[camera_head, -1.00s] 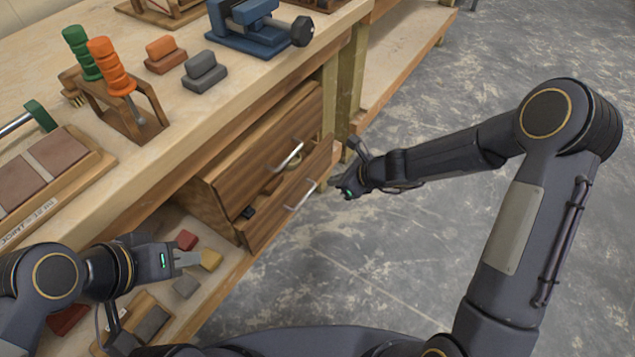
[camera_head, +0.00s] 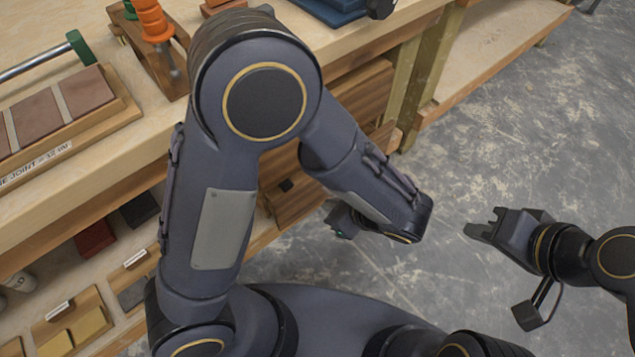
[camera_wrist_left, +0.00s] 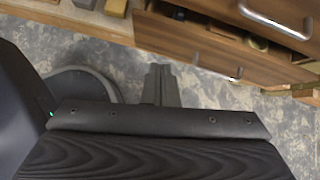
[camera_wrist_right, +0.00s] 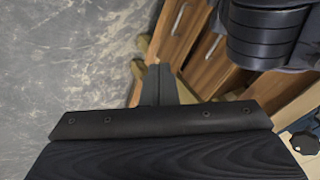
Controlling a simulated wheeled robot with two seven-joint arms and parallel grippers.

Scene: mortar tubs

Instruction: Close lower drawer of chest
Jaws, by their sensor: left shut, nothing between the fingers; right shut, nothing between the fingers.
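The wooden chest (camera_head: 361,92) under the bench is largely hidden behind my left arm in the head view. Its lower drawer (camera_wrist_left: 190,46) stands pulled out in the left wrist view, with small items showing inside and a metal handle (camera_wrist_left: 218,67) on its front. The upper drawer's handle (camera_wrist_left: 273,20) is above it. My left gripper (camera_wrist_left: 160,72) is shut and empty, over the floor in front of the lower drawer's front; any contact cannot be told. My right gripper (camera_head: 480,226) is shut and empty, apart from the chest, over the floor to the right.
The workbench (camera_head: 120,165) carries a brick board (camera_head: 60,112), an orange-handled tool (camera_head: 152,20) and a blue vise (camera_head: 330,8). Its lower shelf holds several blocks, one of them red (camera_head: 95,238). The floor (camera_head: 500,140) to the right is open.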

